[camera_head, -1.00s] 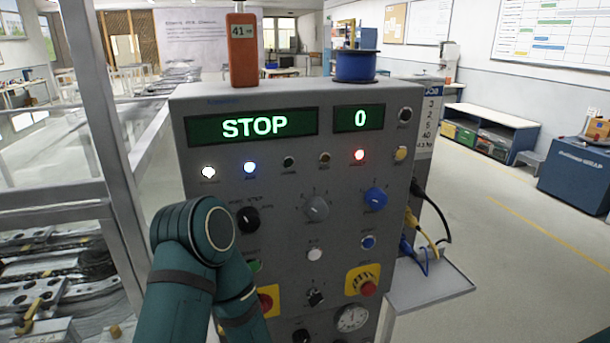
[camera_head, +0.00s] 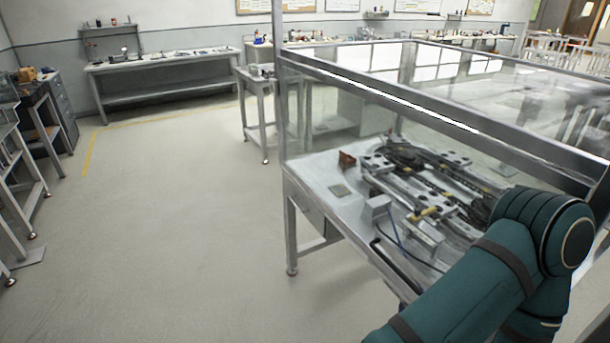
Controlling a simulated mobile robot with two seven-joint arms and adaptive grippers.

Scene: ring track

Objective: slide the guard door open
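A guard enclosure with clear panels and grey metal frame rails (camera_head: 392,100) stands on a metal table on the right of the head view. The near side has a clear panel (camera_head: 345,115) below the long top rail. I cannot tell which panel is the guard door, and no handle is clearly visible. Inside lies the ring track machinery (camera_head: 425,185), with metal links and yellow parts. A dark teal link of my arm covers the lower right and hides part of the near side. Neither gripper is in view.
Open floor (camera_head: 180,210) lies left of the enclosure. A small metal side table (camera_head: 258,82) stands behind its far left corner. A long workbench (camera_head: 165,65) runs along the back wall. Shelves and a drawer cabinet (camera_head: 60,105) stand at the far left.

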